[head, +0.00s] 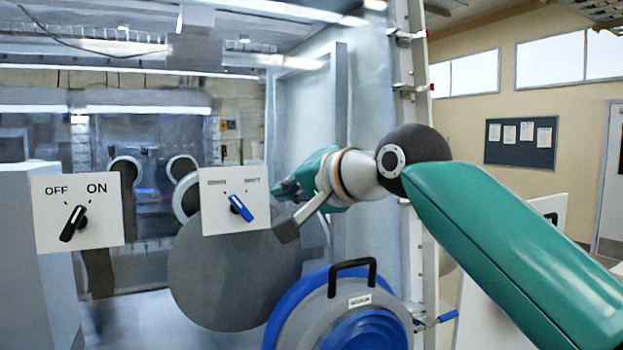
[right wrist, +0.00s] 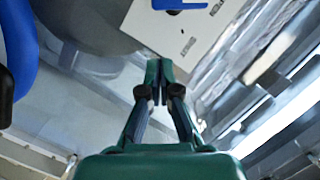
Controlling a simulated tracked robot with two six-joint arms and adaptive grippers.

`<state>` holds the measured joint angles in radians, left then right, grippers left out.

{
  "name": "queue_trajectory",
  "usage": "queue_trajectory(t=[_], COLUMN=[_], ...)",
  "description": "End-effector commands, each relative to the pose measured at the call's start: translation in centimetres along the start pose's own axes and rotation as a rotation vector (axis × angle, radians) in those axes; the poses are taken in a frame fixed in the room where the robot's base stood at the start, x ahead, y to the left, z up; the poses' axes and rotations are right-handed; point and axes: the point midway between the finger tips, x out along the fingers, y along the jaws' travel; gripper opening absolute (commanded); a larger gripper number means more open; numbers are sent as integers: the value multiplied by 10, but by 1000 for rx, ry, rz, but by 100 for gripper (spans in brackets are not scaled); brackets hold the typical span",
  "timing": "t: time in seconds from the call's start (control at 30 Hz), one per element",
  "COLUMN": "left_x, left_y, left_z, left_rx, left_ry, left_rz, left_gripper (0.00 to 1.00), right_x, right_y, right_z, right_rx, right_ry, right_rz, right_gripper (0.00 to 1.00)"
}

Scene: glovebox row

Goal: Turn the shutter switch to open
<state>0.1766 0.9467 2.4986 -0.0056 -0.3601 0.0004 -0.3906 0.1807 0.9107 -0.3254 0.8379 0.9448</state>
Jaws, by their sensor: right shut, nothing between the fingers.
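The shutter switch is a blue knob (head: 240,208) on a white square plate (head: 222,226) in the middle of the head view. The knob slants from upper left to lower right. Two small labels sit above it; the right one seems to read SHUT, the left is too blurred to read. My right gripper (head: 278,190) is just right of the plate, shut and empty. In the right wrist view its closed fingertips (right wrist: 160,72) appear beside the plate (right wrist: 188,32), apart from the blue knob (right wrist: 180,5) at the top edge. My left gripper is not in view.
A second white plate (head: 108,228) with a black OFF/ON knob (head: 73,224) is at the left. A large grey disc (head: 235,290) is behind and below the shutter plate. A blue-rimmed round door with a black handle (head: 352,266) is below my right gripper. Glovebox windows stand behind.

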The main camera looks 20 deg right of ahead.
Motion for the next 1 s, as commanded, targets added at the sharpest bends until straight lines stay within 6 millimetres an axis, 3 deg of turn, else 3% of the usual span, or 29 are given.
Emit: queue_trajectory(t=[0.03, 0.13, 0.3, 0.7, 1.0], left_x=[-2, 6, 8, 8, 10], left_y=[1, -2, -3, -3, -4], left_z=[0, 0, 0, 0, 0], left_rx=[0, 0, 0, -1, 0], left_ry=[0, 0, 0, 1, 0], left_rz=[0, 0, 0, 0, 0], left_gripper=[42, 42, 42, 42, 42], right_x=[8, 10, 13, 12, 21], right_y=[0, 1, 0, 3, -6], right_z=[3, 22, 36, 34, 51], right_rx=[-1, -5, -3, 0, 28], right_ry=[-3, -5, -3, 2, -19], right_rz=[2, -2, -1, 0, -20], right_gripper=[0, 0, 0, 0, 0])
